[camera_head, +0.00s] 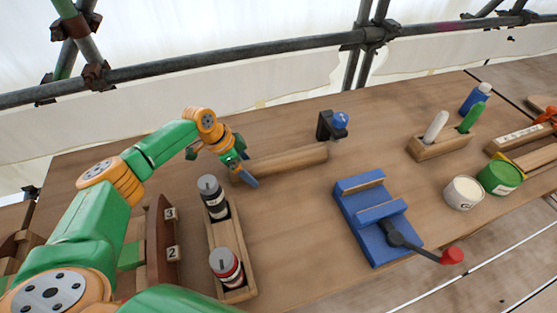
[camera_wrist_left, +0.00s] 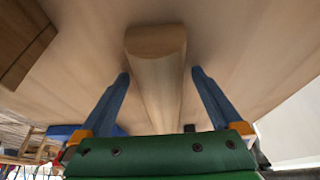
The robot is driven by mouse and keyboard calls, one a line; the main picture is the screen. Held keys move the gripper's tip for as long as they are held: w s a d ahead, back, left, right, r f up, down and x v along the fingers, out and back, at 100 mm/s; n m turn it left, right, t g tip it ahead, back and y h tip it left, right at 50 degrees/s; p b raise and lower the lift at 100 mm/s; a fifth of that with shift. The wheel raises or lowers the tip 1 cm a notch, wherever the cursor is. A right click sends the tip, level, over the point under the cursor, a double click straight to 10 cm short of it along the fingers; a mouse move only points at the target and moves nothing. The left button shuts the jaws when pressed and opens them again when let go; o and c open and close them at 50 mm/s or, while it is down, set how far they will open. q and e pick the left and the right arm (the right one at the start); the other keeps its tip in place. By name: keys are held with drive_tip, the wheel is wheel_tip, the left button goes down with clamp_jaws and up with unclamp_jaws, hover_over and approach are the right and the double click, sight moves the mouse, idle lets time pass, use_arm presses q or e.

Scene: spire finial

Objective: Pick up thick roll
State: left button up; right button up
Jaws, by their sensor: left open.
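A thick wooden roll (camera_head: 285,162) lies on its side on the table, toward the back in the head view. My left gripper (camera_head: 240,174) is at the roll's left end, with its blue fingers apart. In the left wrist view, the roll (camera_wrist_left: 158,75) runs lengthwise between the two open fingers (camera_wrist_left: 160,90), with a gap on each side. The roll's other end is hidden behind the green palm there. My right gripper is not in view.
A wooden rack (camera_head: 235,262) with two grey-capped bottles stands in front of my left gripper. A blue clamp (camera_head: 352,213) with a red-knobbed lever is right of centre. A black stand with a blue ball (camera_head: 340,120) is by the roll's right end. Cups (camera_head: 500,178) stand far right.

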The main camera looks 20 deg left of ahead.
use_arm(q)
drive_tip(key=c, duration=0.9)
clamp_jaws()
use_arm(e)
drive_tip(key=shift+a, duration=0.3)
use_arm(q)
drive_tip(key=shift+r, duration=0.1)
